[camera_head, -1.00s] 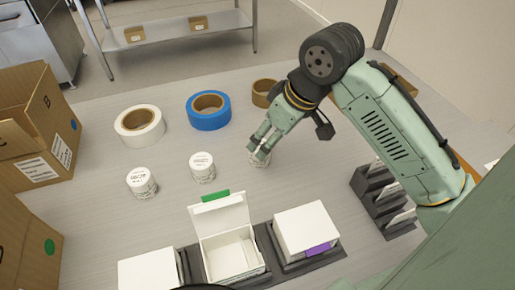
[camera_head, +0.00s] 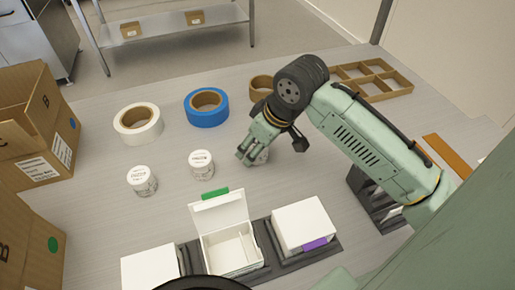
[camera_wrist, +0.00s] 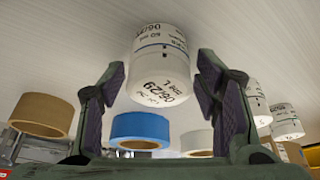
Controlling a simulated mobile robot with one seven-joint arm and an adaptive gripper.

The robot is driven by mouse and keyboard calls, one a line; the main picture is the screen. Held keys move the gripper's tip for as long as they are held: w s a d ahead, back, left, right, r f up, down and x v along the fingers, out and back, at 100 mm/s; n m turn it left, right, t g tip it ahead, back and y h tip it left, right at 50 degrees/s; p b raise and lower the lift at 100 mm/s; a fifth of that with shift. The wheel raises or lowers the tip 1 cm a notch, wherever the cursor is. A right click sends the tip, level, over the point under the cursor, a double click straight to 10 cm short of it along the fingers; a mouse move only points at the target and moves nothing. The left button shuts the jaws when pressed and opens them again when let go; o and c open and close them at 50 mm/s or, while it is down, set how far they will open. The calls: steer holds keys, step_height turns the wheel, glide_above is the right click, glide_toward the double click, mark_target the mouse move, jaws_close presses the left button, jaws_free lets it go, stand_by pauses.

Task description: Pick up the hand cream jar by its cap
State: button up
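The hand cream jar (camera_wrist: 160,55) is white with dark printed text. In the wrist view it sits between my two fingers, with a visible gap on each side. My gripper (camera_wrist: 160,85) is open around the end of the jar nearest the camera. In the head view my gripper (camera_head: 250,157) is over this jar (camera_head: 262,158), which is mostly hidden behind the fingers. Two similar white jars (camera_head: 142,181) (camera_head: 202,165) stand upright to the left. They also show at the right of the wrist view (camera_wrist: 257,103) (camera_wrist: 286,121).
White, blue (camera_head: 223,113) and brown tape rolls lie behind the jars. An open white box (camera_head: 230,250) stands in front between two closed white boxes (camera_head: 303,226) (camera_head: 150,267). Cardboard boxes (camera_head: 40,115) are at left, a dark rack (camera_head: 375,195) at right.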

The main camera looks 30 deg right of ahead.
steer(key=c, duration=1)
steer(key=shift+r, duration=0.1)
